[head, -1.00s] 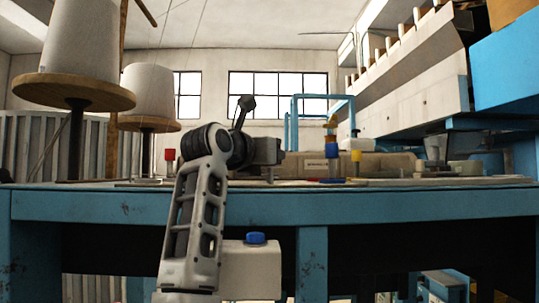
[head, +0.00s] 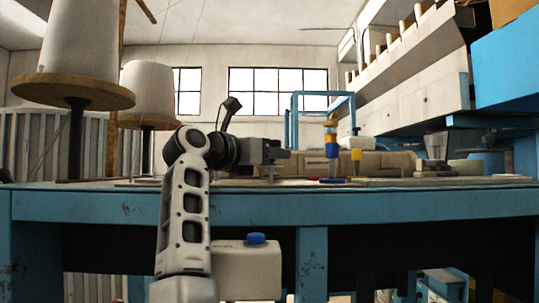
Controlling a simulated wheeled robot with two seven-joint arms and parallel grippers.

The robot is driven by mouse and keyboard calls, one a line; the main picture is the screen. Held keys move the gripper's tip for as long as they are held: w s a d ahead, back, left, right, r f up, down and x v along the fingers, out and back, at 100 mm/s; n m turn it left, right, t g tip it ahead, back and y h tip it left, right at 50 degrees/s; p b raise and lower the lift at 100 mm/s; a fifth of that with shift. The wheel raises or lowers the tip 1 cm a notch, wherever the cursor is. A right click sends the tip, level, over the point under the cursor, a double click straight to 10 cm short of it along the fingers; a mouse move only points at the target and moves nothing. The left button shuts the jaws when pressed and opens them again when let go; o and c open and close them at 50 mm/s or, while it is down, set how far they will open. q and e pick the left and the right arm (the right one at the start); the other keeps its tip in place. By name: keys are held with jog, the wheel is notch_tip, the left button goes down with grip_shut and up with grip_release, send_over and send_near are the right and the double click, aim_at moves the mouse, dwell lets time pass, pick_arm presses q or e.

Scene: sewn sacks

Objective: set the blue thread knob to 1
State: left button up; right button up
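A blue knob-like piece (head: 332,165) stands upright on the blue-edged table, right of centre in the head view, in a stack with yellow and blue bands. Any numbers or setting mark on it are too small to read.
A yellow piece (head: 355,155) stands just right of the stack. A beige machine body (head: 390,163) lies behind. Two large thread cones (head: 75,45) (head: 148,88) stand at left. A white box with a blue cap (head: 256,238) is below the table edge (head: 400,206).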

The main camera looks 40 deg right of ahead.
jog(key=shift+a, duration=0.1)
jog(key=a+b, duration=0.1)
jog(key=a, duration=0.4)
jog(key=a+b, duration=0.1)
jog(key=a, duration=0.4)
jog(key=s+a+b, duration=0.1)
jog(key=a, duration=0.4)
jog(key=shift+s+a, duration=0.1)
jog(key=shift+a, duration=0.3)
